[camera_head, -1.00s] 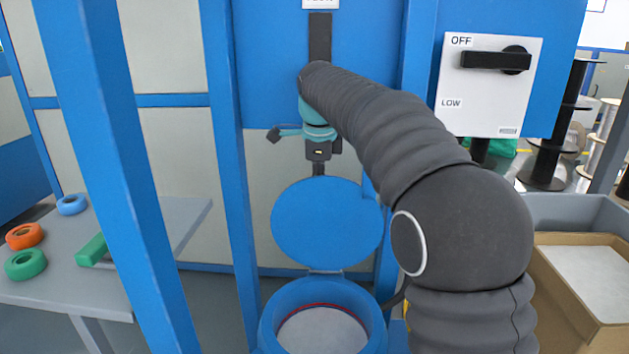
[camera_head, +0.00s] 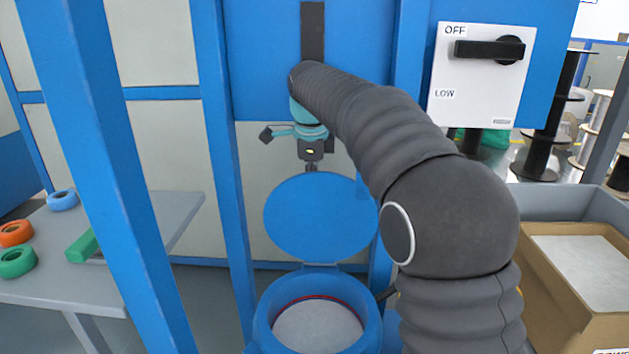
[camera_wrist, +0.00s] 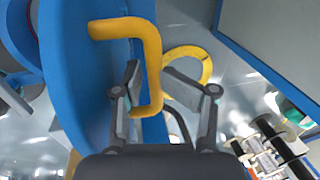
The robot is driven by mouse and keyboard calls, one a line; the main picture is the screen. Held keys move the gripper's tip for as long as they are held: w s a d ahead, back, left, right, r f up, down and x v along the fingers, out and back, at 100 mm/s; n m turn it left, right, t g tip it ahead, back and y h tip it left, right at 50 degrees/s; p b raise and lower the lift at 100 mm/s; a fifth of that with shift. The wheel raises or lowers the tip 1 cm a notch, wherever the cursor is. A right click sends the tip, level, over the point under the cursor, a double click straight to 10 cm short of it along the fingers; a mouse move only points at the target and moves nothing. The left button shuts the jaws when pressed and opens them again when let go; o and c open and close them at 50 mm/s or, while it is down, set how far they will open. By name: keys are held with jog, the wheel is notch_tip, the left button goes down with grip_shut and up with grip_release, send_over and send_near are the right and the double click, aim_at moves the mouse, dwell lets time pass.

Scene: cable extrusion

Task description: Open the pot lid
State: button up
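The round blue pot lid (camera_head: 320,218) stands raised on its hinge behind the pot, with its flat inner face toward the head camera. The blue pot (camera_head: 372,318) below is uncovered, with pale contents (camera_head: 318,325) inside a red inner ring. My gripper (camera_head: 311,168) is at the lid's top edge in the head view. In the wrist view my gripper (camera_wrist: 165,75) has its fingers apart, one on each side of the lid's yellow handle (camera_wrist: 152,50). The blue lid (camera_wrist: 75,60) is on the left there. Contact with the handle cannot be told.
A blue frame post (camera_head: 110,170) stands left of the pot. A switch panel (camera_head: 480,75) with OFF and LOW labels is at upper right. A cardboard box (camera_head: 560,290) sits at lower right. A grey table (camera_head: 170,215) with coloured rings is at left.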

notch_tip(320, 180, up, 7)
jog(key=s, duration=0.1)
jog(key=shift+s+r, duration=0.15)
jog(key=shift+s, duration=0.05)
dwell(0.4)
jog(key=s+d+n, duration=0.1)
jog(key=s+d, duration=0.1)
jog(key=s+d+r+n, duration=0.1)
jog(key=s+d+n, duration=0.1)
jog(key=s+d+n+t, duration=0.1)
jog(key=s+d, duration=0.1)
jog(key=d, duration=0.1)
jog(key=shift+s+d+r+n, duration=0.1)
jog(key=shift+s+r+n, duration=0.15)
jog(key=shift+s+n, duration=0.15)
jog(key=s+d+f+n, duration=0.4)
jog(key=s+f, duration=0.2)
jog(key=s, duration=0.2)
jog(key=s+d+f+n+t, duration=0.1)
jog(key=s+d+f+n, duration=0.3)
jog(key=s, duration=0.5)
jog(key=s+d+f+n+t, duration=0.1)
jog(key=s+d+f+n, duration=0.3)
jog(key=s+f, duration=0.3)
jog(key=shift+s+d+f+n, duration=0.35)
jog(key=shift+s+n, duration=0.25)
jog(key=shift+s, duration=0.55)
